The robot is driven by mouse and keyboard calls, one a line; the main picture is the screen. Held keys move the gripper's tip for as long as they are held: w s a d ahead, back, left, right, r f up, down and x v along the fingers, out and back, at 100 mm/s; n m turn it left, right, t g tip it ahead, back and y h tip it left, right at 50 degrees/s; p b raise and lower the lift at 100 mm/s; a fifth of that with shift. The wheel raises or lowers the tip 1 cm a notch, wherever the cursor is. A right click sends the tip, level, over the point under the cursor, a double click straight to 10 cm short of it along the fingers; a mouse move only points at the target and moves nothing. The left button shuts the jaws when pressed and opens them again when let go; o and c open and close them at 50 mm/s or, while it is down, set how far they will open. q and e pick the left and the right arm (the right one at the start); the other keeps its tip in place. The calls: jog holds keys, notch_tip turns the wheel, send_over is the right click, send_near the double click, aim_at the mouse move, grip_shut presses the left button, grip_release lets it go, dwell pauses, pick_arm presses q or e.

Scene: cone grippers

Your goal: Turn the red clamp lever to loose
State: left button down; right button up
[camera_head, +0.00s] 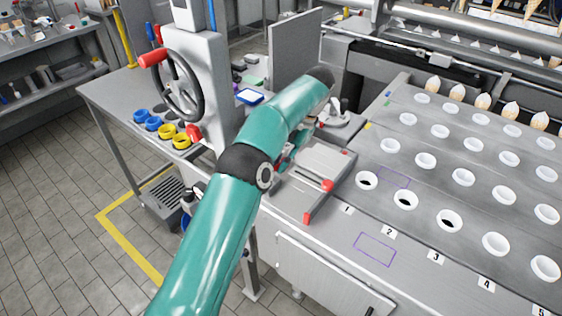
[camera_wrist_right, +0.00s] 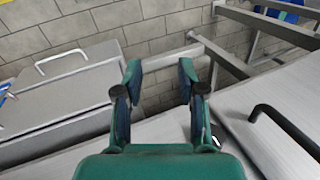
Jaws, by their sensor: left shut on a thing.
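My left arm reaches across the head view, and my left gripper (camera_head: 291,152) is at its far end, partly hidden by the arm. Its teal fingers are shut at the left back of a grey fixture. A small red part, which I take for the red clamp lever (camera_head: 277,145), shows at the fingers. Most of it is hidden, so its angle cannot be told. In the right wrist view, my right gripper (camera_wrist_right: 160,80) is open and empty, its two fingers apart.
The grey fixture (camera_head: 320,158) has a red knob and a red-ended bar. A handwheel (camera_head: 182,85) with a red handle stands on a post at left. Blue and yellow rings (camera_head: 181,141) lie on the side table. White cup holders (camera_head: 449,220) fill the right deck.

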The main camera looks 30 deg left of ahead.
pick_arm(q)
jog(key=c, duration=1.2)
grip_release()
